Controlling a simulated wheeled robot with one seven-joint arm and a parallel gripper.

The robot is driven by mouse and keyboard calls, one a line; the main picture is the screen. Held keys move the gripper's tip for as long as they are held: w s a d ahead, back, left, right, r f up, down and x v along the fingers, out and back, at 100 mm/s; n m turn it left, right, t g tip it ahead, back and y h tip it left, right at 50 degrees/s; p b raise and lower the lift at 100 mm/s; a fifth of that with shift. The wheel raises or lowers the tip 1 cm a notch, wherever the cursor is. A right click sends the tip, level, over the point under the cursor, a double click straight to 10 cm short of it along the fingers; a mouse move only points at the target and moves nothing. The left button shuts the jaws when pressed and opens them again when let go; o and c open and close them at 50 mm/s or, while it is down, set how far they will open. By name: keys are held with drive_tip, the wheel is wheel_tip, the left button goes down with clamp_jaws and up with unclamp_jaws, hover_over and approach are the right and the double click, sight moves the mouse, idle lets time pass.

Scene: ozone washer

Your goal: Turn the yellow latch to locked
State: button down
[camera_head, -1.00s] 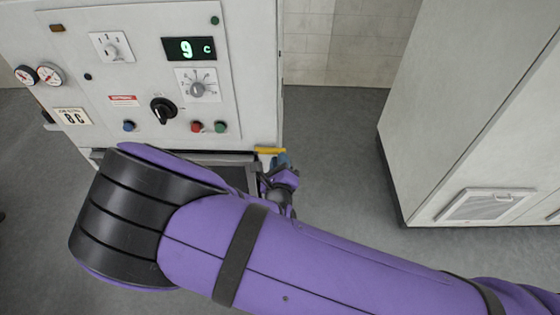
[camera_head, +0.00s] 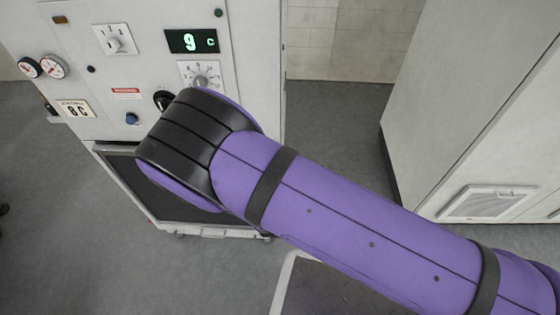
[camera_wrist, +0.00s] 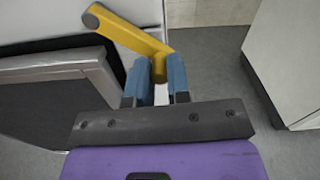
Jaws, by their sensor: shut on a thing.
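The yellow latch (camera_wrist: 127,31) shows in the wrist view at the edge of the machine, as an angled bar with a round pivot at its upper left end. Its other end bends down between the blue fingers of my gripper (camera_wrist: 160,84). My gripper is shut on that lower end. In the head view my purple arm hides both the latch and the gripper. The washer (camera_head: 140,78) stands at the upper left in the head view.
A dark panel with a grey metal frame (camera_wrist: 68,66) lies left of the gripper; it also shows below the washer front (camera_head: 119,172). A large white cabinet (camera_head: 460,95) stands at the right. Grey floor (camera_head: 335,130) lies between them.

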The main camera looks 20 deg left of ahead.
drive_tip(key=s+a+f+m, duration=0.1)
drive_tip(key=a+m, duration=0.4)
drive_tip(key=m, duration=0.5)
drive_tip(key=shift+s+f, duration=0.15)
drive_tip(key=shift+f, duration=0.7)
drive_tip(key=shift+a, duration=0.15)
drive_tip(key=c, duration=1.1)
unclamp_jaws()
drive_tip(key=shift+s, duration=0.1)
drive_tip(key=v, duration=1)
drive_tip(key=shift+s, duration=0.35)
